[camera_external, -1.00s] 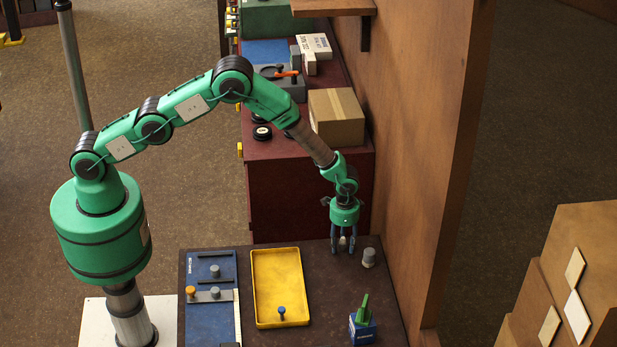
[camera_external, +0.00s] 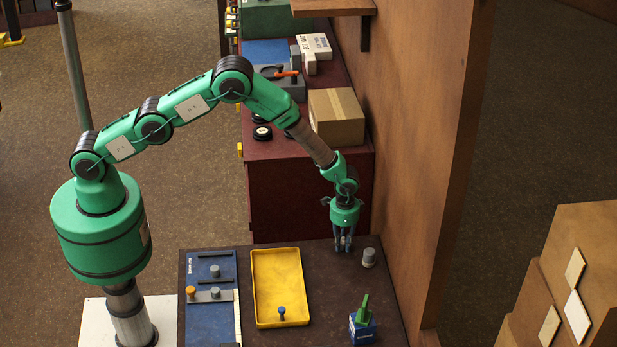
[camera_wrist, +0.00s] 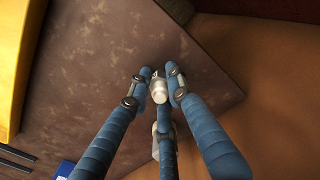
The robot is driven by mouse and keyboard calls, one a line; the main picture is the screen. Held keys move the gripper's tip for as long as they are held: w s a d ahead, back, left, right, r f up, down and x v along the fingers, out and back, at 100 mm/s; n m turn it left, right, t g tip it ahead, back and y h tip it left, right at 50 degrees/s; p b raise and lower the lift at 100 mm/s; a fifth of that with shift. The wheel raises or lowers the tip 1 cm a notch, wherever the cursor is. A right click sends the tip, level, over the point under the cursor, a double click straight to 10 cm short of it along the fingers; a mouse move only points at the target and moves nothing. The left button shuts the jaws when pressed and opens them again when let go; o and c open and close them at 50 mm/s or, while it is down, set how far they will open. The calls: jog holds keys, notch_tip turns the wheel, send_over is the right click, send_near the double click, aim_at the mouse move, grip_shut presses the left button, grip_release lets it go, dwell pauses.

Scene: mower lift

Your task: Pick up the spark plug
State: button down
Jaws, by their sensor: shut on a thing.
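The spark plug (camera_wrist: 159,91) is a small whitish piece between the fingertips in the wrist view. My gripper (camera_wrist: 158,78) has blue fingers and is shut on it. In the external view my gripper (camera_external: 343,246) points straight down at the far right part of the brown table (camera_external: 335,300). The spark plug is mostly hidden by the fingers there. I cannot tell whether it still touches the table.
A grey cylinder (camera_external: 368,257) stands just right of my gripper. A yellow tray (camera_external: 278,260) with a blue-topped peg lies to the left, beside a blue board (camera_external: 211,318). A blue box (camera_external: 362,329) with a green piece stands in front. A wooden wall (camera_external: 415,150) rises on the right.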

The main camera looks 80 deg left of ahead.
jog(key=shift+r, duration=0.25)
jog(key=shift+r, duration=0.9)
jog(key=shift+s+r, duration=0.35)
jog(key=shift+r, duration=0.3)
jog(key=s, duration=0.5)
jog(key=s+r, duration=0.1)
jog(key=s, duration=0.4)
jog(key=s+a+b, duration=0.1)
jog(key=s, duration=0.4)
jog(key=shift+s+a+r, duration=0.1)
jog(key=shift+r, duration=0.15)
jog(key=shift+s, duration=0.15)
